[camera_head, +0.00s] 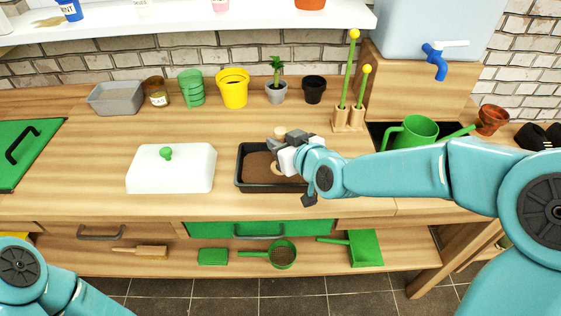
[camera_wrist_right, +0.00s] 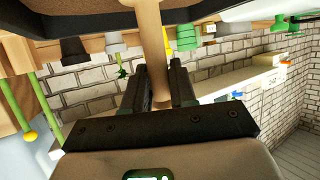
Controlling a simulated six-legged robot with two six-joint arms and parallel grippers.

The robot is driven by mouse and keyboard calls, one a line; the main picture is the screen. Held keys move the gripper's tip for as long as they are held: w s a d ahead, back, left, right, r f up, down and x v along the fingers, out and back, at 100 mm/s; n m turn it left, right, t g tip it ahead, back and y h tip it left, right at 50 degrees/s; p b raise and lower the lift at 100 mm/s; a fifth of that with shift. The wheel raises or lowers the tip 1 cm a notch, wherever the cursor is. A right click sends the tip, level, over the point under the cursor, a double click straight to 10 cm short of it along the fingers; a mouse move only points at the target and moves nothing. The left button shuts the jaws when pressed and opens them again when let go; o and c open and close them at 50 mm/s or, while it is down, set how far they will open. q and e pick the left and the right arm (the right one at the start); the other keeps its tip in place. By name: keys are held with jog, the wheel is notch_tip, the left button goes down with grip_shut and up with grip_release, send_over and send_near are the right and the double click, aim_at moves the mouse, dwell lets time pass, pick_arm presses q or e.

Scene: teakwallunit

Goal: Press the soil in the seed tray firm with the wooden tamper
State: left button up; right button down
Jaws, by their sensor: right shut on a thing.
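The black seed tray (camera_head: 240,180) stands on the wooden counter, with brown soil (camera_head: 257,166) in it. My right gripper (camera_head: 277,147) is over the tray's right part and hides some of the soil. It is shut on the wooden tamper (camera_head: 280,131), whose top shows just behind the jaws. In the right wrist view the tamper's pale handle (camera_wrist_right: 151,45) passes between the two dark fingers (camera_wrist_right: 160,88). Whether the tamper's foot touches the soil cannot be told. My left gripper is out of view; only part of that arm shows at lower left.
A white lidded dish (camera_head: 171,175) stands left of the tray. Along the back are a grey bin (camera_head: 115,99), a yellow pot (camera_head: 232,90) and a small plant (camera_head: 276,85). A green watering can (camera_head: 412,131) is at right. The counter's left middle is clear.

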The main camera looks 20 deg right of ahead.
jog(key=shift+r+p, duration=0.75)
jog(key=shift+r, duration=0.1)
jog(key=s+d+b, duration=0.1)
jog(key=d+b, duration=0.4)
jog(key=b, duration=0.3)
jog(key=shift+s+d, duration=0.4)
dwell(0.4)
